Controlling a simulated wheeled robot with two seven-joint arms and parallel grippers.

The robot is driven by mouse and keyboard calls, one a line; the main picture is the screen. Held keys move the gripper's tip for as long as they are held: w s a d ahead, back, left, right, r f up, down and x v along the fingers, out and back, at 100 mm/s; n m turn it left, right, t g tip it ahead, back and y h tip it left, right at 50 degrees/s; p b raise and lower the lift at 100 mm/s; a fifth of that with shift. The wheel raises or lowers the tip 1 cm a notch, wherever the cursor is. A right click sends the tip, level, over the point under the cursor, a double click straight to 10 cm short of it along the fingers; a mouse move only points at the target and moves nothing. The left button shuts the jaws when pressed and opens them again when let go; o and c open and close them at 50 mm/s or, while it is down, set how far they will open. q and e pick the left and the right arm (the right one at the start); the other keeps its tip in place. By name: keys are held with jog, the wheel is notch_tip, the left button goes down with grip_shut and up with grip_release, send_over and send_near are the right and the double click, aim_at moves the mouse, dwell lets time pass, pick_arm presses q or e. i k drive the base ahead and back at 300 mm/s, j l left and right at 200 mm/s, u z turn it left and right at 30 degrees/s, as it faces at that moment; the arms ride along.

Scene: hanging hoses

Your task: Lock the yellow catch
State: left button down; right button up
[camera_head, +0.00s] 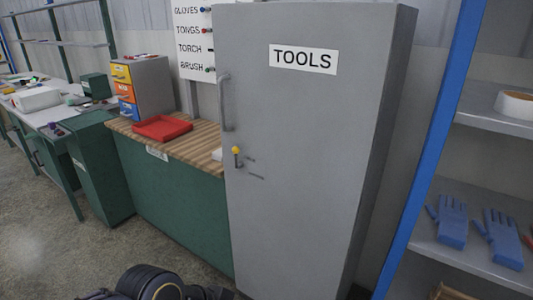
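The yellow catch (237,150) is a small yellow knob with a short stem below it, on the left edge of the front of the grey TOOLS cabinet (300,190). It sits below the cabinet's vertical handle (225,102). Small dark marks show on the door just right of the catch; they are too small to read. The door looks closed. Neither of my grippers is in view; only a dark part of my own arm shows at the bottom edge, well below the catch.
A wooden-topped green counter (205,136) with a red tray (162,128) and a drawer unit (142,85) adjoins the cabinet's left side. A blue-framed shelf (428,150) with blue gloves (452,222) stands at right. Open floor (60,255) lies at lower left.

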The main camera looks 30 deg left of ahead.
aim_at(235, 149)
jog(key=u, duration=1.25)
jog(key=i+l, duration=0.2)
jog(key=i, duration=0.25)
jog(key=i+l+z, duration=0.1)
jog(key=i, duration=0.4)
jog(key=l, duration=0.1)
